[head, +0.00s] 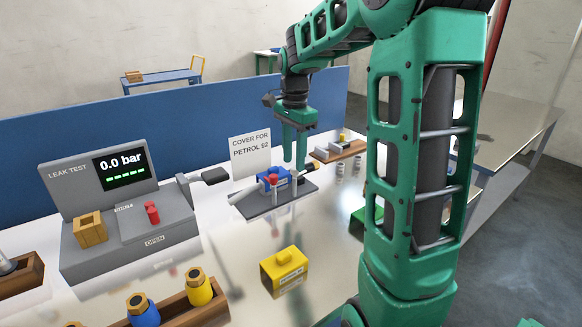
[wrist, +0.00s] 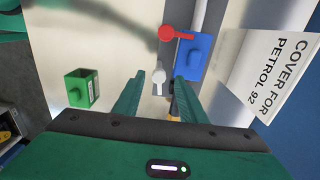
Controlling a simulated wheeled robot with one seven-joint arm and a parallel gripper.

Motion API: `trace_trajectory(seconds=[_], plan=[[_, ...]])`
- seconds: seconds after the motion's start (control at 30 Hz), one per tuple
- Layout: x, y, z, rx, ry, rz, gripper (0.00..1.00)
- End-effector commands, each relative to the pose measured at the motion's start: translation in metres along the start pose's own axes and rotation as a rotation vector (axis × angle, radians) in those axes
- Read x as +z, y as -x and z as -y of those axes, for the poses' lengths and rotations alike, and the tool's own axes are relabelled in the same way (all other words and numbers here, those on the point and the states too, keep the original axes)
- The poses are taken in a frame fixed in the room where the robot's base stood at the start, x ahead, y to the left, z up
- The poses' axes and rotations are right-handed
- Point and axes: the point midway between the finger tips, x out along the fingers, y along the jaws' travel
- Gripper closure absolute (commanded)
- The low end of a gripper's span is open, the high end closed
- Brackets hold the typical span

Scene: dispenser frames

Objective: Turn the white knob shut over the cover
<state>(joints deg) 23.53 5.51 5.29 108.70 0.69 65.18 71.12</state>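My gripper (head: 294,165) is open over the grey fixture plate (head: 262,208), fingers pointing down. The wrist view shows the two fingertips (wrist: 160,77) apart, with the white knob (wrist: 159,78) in the gap between them. I cannot tell whether they touch it. The blue cover (wrist: 195,56) lies on the fixture beside the white knob; it also shows in the head view (head: 265,183). A red knob (wrist: 172,33) with a red arm reaches over the edge of the cover. The white knob's arm appears to point away from the cover.
A sign (head: 250,153) reading "COVER FOR PETROL 92" stands behind the fixture. A leak tester (head: 150,240) showing 0.0 bar is at left. A blue partition (head: 120,140) runs behind.

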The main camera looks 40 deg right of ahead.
Motion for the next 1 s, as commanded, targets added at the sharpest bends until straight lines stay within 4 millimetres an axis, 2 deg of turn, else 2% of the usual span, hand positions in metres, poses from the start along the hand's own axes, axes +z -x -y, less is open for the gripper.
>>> trace_trajectory(seconds=[0.1,0.23,0.6,0.77,1.0], plan=[[0.000,-0.016,0.000,0.001,0.000,0.000,0.62],[0.000,-0.026,-0.001,0.001,0.000,0.000,0.62],[0.000,-0.031,0.000,-0.001,0.000,0.000,0.62],[0.000,-0.030,0.000,-0.001,0.001,0.000,1.00],[0.000,-0.030,0.001,-0.003,0.008,-0.001,1.00]])
